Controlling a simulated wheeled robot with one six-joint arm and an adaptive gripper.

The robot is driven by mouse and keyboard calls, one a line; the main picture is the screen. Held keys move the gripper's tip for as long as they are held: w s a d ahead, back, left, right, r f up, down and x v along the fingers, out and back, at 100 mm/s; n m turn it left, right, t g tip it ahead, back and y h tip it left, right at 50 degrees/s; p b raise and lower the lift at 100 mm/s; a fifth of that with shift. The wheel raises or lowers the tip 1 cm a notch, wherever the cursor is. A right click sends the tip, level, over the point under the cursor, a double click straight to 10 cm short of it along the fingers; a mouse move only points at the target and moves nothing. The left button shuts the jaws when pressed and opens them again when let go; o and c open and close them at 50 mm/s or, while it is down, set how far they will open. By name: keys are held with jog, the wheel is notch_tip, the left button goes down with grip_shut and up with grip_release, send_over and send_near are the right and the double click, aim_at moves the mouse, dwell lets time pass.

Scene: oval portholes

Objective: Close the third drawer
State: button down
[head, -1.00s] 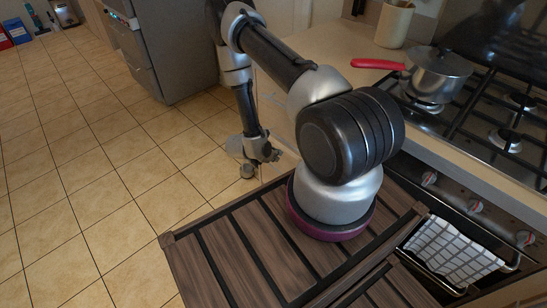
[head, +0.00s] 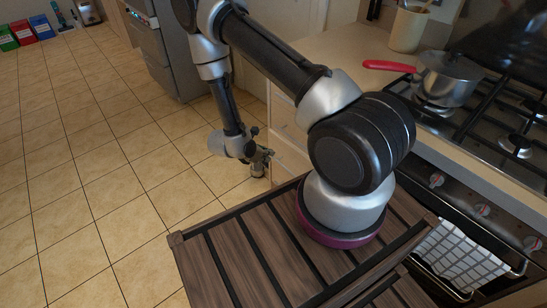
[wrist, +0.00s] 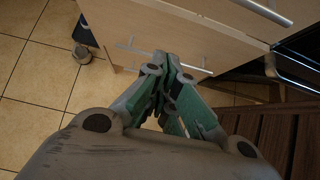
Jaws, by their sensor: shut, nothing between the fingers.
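A bank of pale drawers is under the counter by the stove. In the head view its drawer fronts (head: 290,137) are partly hidden behind my arm. In the wrist view a wide pale front (wrist: 200,28) runs across the top, with a bar handle (wrist: 262,10) at upper right. A lower bar handle (wrist: 130,48) is partly covered by my fingers. I cannot tell which drawer is the third or how far any is out. My gripper (wrist: 172,68) is shut and empty, its tips in front of the lower handle; contact is unclear. It also shows in the head view (head: 262,157).
The stove (head: 490,125) with a red-handled pot (head: 447,78) is on the right. A checked towel (head: 455,258) hangs on the oven rail. Free tiled floor (head: 90,170) lies to the left.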

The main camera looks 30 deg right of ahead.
jog(key=s+a+f+n, duration=0.1)
jog(key=s+a+f, duration=0.1)
jog(key=s+a, duration=0.1)
jog(key=m+h, duration=0.1)
jog(key=h, duration=0.2)
send_near(306, 164)
jog(key=x, duration=0.4)
jog(key=shift+s+d+f, duration=0.1)
jog(key=shift+s+f, duration=0.1)
jog(key=shift+f, duration=0.1)
jog(key=shift+w+d, duration=0.15)
jog(key=shift+d, duration=0.5)
